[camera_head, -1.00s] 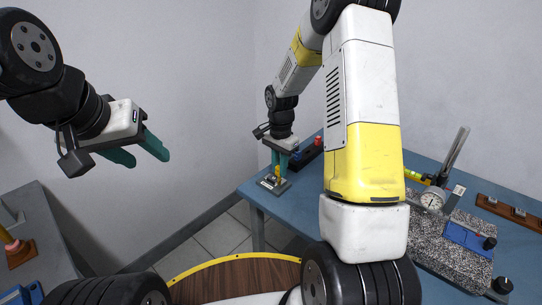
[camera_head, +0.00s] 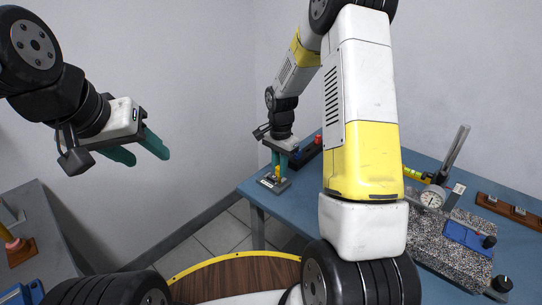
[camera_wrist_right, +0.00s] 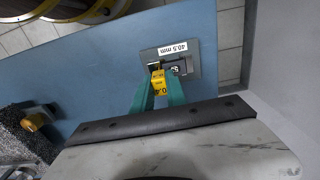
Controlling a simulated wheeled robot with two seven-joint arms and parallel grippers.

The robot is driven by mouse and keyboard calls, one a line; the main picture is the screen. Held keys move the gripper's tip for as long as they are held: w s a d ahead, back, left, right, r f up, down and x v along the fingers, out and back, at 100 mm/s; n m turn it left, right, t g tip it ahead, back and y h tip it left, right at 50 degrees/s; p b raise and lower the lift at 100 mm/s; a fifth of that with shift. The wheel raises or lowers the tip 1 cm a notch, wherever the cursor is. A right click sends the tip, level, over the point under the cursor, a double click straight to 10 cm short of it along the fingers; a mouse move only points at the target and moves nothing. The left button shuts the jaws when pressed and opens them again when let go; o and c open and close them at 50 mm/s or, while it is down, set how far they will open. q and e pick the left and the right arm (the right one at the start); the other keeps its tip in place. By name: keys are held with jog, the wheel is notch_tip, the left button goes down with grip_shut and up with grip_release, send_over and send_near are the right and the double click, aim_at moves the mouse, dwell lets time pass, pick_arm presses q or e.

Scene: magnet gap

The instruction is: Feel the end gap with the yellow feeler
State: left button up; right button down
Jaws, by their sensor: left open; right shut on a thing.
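The yellow feeler (camera_wrist_right: 158,80), marked 0.4 mm, is held between the teal fingers of my right gripper (camera_wrist_right: 157,90). Its far end is at a grey plate (camera_wrist_right: 205,61) with a "40.5 mm" label and a small dark part on it. The end gap is too small to make out, so I cannot tell whether the feeler is inside it. In the head view my right gripper (camera_head: 279,168) points down over the plate (camera_head: 270,186) at the table's near-left corner. My left gripper (camera_head: 149,155) is open and empty, in the air at the left.
The blue table (camera_head: 255,190) also bears a dial gauge (camera_head: 432,197) on a speckled stone block (camera_head: 430,243), a blue part (camera_head: 465,236) and a brown rack (camera_head: 510,211). A dark box with a red knob (camera_head: 318,139) stands behind my right gripper. A grey bench (camera_head: 60,240) is at the left.

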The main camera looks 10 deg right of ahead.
jog(key=shift+f, duration=0.35)
dwell(0.7)
dwell(0.9)
jog(key=shift+r, duration=2.55)
